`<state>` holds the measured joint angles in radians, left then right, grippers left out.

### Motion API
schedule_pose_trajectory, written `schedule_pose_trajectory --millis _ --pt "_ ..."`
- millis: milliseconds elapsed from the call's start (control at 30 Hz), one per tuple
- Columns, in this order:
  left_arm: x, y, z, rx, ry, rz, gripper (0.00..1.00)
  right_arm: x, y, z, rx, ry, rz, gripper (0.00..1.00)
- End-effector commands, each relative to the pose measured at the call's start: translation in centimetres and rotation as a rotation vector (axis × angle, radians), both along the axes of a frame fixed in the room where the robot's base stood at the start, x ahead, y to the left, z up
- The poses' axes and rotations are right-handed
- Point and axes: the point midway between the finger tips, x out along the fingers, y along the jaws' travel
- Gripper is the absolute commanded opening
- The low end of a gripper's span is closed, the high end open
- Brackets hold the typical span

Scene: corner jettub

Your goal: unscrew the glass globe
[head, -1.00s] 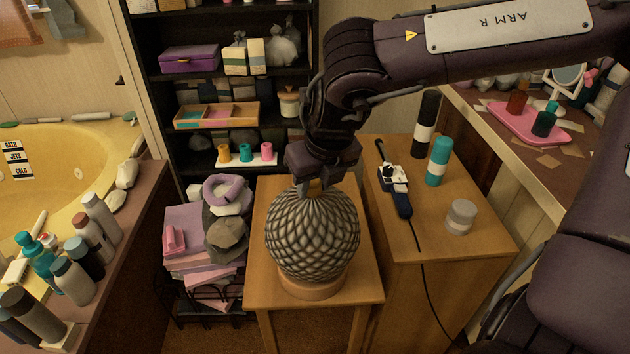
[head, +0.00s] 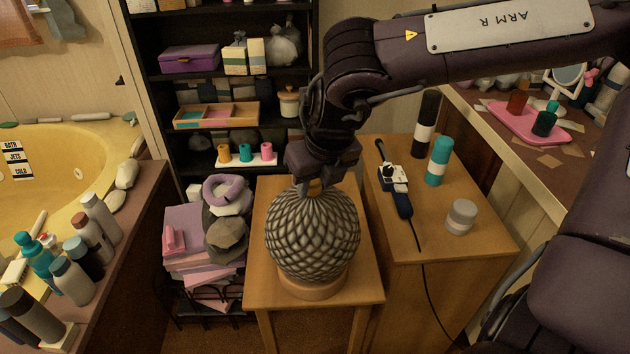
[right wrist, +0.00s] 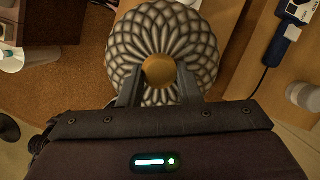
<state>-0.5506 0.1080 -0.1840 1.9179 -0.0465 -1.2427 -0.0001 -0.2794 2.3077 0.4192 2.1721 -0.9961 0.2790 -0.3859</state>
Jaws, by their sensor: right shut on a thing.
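The glass globe (head: 312,238) is round, with a grey and cream lattice pattern. It stands upright on a round wooden base (head: 311,287) on a small wooden table (head: 262,285). A gold-coloured round cap (right wrist: 158,70) sits at the top centre of the globe. My right gripper (head: 318,188) points down from above, and its fingers are shut on the cap at the globe's top. In the right wrist view the two fingers flank the cap, and the globe (right wrist: 125,45) spreads out behind them. My left gripper is not in view.
A wooden cabinet (head: 460,240) at the right holds a teal bottle (head: 439,161), a black bottle (head: 425,124), a corded device (head: 396,185) and a jar (head: 461,217). A dark shelf (head: 165,93) stands behind. Stacked towels (head: 190,245) are left of the table; bottles line the tub edge.

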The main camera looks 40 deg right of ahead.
Motion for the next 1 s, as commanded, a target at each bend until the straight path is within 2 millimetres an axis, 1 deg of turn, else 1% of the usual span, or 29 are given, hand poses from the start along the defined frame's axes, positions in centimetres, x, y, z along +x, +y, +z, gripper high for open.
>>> schedule_pose_trajectory --millis 33,833,867,1000 --pt "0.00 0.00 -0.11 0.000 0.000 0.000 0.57 -0.44 0.00 -0.69 0.002 0.019 0.000 0.00" --pt "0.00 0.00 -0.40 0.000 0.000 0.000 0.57 -0.43 0.00 -0.84 0.002 0.019 0.001 0.00" --pt "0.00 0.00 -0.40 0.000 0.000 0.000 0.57 -0.43 0.00 -0.84 0.002 0.019 0.001 0.32" --pt "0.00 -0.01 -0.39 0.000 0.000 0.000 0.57 -0.34 0.00 -0.72 0.002 0.015 0.000 0.51"
